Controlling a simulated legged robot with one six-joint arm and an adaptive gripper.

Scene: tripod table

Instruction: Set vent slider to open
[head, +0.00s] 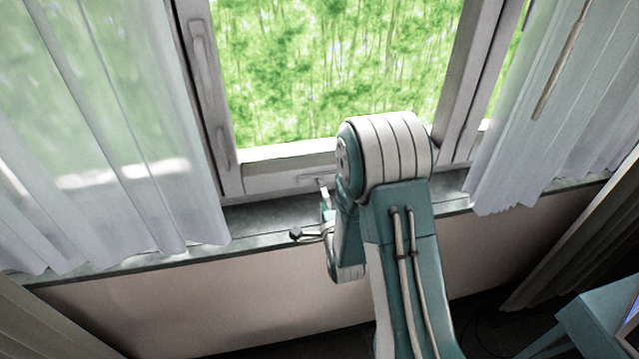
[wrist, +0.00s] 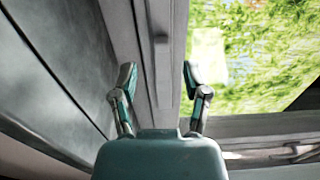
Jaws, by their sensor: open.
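The vent slider (wrist: 161,52) looks like a narrow strip with a small raised tab on the window's lower frame rail. In the wrist view it lies ahead of my gripper (wrist: 156,78), between the lines of the two fingers. My gripper is open with nothing between its fingertips, and appears apart from the slider. In the head view, my gripper (head: 310,211) is over the sill, low in front of the window, partly hidden by my arm. A small light part of the slider (head: 314,180) shows on the rail just beyond a fingertip. Its exact setting cannot be told.
The window frame (head: 284,177) stands above a dark grey sill (head: 265,214). A long handle (head: 207,75) is on the left frame post. Sheer curtains hang left (head: 110,130) and right (head: 560,110). A teal table (head: 600,315) is at the lower right.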

